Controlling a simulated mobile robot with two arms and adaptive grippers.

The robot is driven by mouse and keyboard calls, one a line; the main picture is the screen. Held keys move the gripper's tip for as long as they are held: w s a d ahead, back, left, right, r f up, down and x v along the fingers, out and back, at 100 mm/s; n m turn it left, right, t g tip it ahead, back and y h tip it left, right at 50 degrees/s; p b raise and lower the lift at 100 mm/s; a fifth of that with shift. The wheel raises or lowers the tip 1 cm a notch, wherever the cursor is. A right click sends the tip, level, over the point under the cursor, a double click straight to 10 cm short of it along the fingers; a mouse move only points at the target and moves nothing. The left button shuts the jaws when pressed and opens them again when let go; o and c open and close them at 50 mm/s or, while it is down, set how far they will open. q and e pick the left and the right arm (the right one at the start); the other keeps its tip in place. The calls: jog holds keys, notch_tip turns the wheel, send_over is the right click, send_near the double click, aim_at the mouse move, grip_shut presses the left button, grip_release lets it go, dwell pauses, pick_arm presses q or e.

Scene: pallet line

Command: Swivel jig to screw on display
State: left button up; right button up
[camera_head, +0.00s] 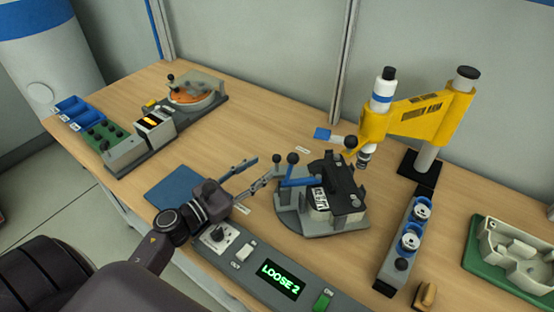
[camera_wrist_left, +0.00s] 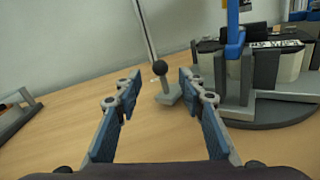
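The swivel jig (camera_head: 292,222) has a round grey plate carrying a dark fixture (camera_head: 345,180) with a white printed label and a blue clamp handle (camera_head: 300,182). A short lever with a black ball knob (camera_head: 279,160) stands at its left edge; the knob also shows in the left wrist view (camera_wrist_left: 159,67), between and beyond my fingertips. My left gripper (camera_head: 263,171) is open and empty, just left of the lever, apart from it as far as I can tell. The console display (camera_head: 280,280) reads "LOOSE 2" in green. My right gripper is not in view.
A yellow screwdriver stand (camera_head: 420,118) rises behind the jig to the right. A grey block with dials (camera_head: 395,255) and a green tray with a pale casing (camera_head: 515,260) stand at right. Another fixture (camera_head: 165,120) and blue bins (camera_head: 70,108) are at back left.

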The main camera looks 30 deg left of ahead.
aim_at(277, 158)
pick_arm(q)
jog(key=shift+w+d+r+p, duration=0.2)
jog(key=shift+w+p, duration=0.35)
jog(key=shift+w, duration=0.2)
jog(key=x, duration=0.2)
jog(key=p+x, duration=0.1)
jog(key=x, duration=0.3)
jog(key=shift+d+f+p, duration=0.1)
jog(key=shift+f+p, duration=0.2)
grip_shut()
